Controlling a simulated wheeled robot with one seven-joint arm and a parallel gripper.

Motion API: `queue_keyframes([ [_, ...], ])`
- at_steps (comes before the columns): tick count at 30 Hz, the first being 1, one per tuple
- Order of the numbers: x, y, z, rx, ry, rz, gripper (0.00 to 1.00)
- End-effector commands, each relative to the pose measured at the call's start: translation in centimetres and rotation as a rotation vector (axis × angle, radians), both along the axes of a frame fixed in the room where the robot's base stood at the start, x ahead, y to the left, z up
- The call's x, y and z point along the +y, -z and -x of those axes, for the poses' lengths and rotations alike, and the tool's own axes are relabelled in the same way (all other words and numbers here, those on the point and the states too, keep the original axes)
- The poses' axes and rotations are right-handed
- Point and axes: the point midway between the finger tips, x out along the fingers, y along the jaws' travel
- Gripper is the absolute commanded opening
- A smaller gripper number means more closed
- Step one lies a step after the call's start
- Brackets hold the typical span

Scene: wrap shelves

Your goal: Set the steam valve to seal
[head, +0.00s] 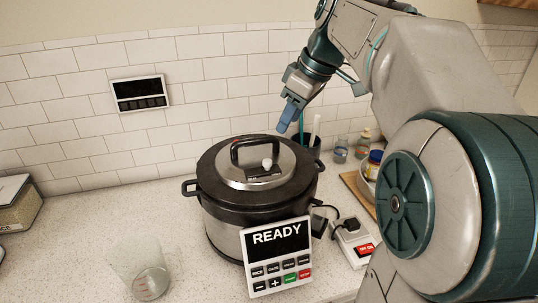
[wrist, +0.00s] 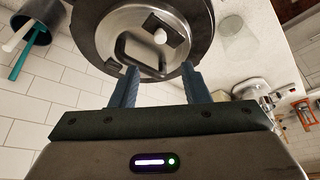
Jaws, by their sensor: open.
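The cooker (head: 228,240) is a dark and steel pot on the counter with its lid (head: 228,172) on. The lid carries a black loop handle (head: 236,150). The steam valve (head: 267,163) is a small white knob on a dark plate beside the handle; it also shows in the wrist view (wrist: 160,36). I cannot read any valve markings. A front panel (head: 276,240) reads "READY". My gripper (head: 286,129) is above and behind the lid, apart from it. Its blue fingers are open and empty in the wrist view (wrist: 159,72), with the handle and valve beyond them.
A power strip (head: 353,242) with a red switch stands right of the cooker. A utensil cup (head: 310,145), jars (head: 362,145) and a board (head: 350,181) are behind right. A clear glass (head: 150,275) stands front left. The left counter is mostly free. A tiled wall is behind.

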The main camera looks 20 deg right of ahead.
Motion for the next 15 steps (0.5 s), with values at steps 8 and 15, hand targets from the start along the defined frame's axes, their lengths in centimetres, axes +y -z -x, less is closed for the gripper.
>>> queue_keyframes([
  [8, 1.7, 5.3, -1.5, 0.006, -0.001, -0.002, 0.42],
  [15, 2.9, 9.4, -2.7, 0.004, 0.000, 0.000, 0.42],
])
